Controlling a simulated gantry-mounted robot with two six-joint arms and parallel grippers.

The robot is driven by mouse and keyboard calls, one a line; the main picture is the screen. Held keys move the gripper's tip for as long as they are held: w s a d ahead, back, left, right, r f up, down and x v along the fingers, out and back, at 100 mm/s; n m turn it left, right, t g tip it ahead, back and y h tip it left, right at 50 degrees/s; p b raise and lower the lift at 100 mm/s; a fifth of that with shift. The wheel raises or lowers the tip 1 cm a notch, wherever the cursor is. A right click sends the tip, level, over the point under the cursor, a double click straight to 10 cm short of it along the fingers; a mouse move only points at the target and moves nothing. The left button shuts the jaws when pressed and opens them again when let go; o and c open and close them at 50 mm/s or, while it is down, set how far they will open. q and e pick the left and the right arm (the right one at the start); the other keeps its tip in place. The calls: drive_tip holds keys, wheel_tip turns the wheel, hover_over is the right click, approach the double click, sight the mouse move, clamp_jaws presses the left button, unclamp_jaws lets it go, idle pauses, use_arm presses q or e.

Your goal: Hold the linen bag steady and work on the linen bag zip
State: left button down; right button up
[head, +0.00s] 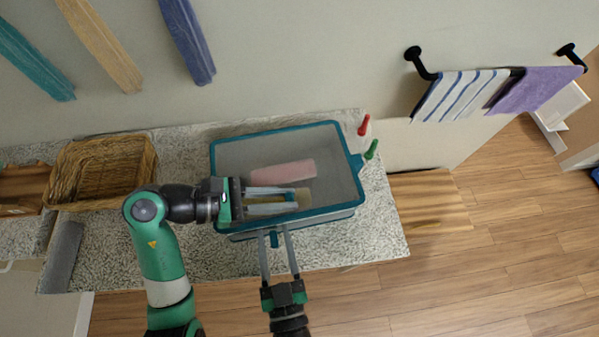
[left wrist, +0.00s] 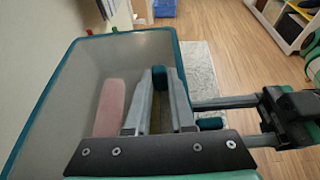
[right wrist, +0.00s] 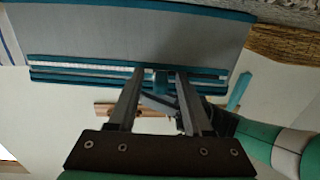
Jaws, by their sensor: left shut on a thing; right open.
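The linen bag (head: 340,135) is a grey, open-topped box shape with teal edging on the counter. A pink folded cloth (head: 283,170) and a yellowish cloth (head: 303,197) lie inside. The small teal zip pull (head: 274,240) hangs on the near wall. My right gripper (head: 276,229) is open around it; in the right wrist view the pull (right wrist: 160,82) lies between the fingertips, and contact is unclear.
A wicker basket (head: 100,172) stands left on the speckled counter (head: 385,235). A red item (head: 364,125) and a green item (head: 371,149) sit by the bag's right end. Striped and purple towels (head: 530,90) hang on the wall rail. Open floor lies to the right.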

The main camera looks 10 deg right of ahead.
sight(351, 208)
drive_tip(key=d, duration=0.5)
drive_tip(key=w+d, duration=0.1)
drive_tip(key=d, duration=1)
drive_tip(key=shift+w+d, duration=0.3)
drive_tip(key=shift+d, duration=0.1)
drive_tip(key=s, duration=1.1)
drive_tip(key=w+d+r+m+t+h, duration=0.1)
drive_tip(key=w+d+r+m+h, duration=0.1)
drive_tip(key=r, duration=0.5)
drive_tip(key=w+d+r+m+t+h, duration=0.1)
drive_tip(key=w+d+r+m+h, duration=0.2)
drive_tip(key=w+r+m+h, duration=0.2)
drive_tip(key=w+d+r+m+t+h, duration=0.1)
drive_tip(key=w+r+m+h, duration=0.3)
drive_tip(key=r, duration=0.6)
drive_tip(key=w+d+m, duration=0.1)
drive_tip(key=w+m, duration=0.1)
drive_tip(key=m, duration=0.1)
drive_tip(key=shift+w+d, duration=0.2)
drive_tip(key=shift+w, duration=0.1)
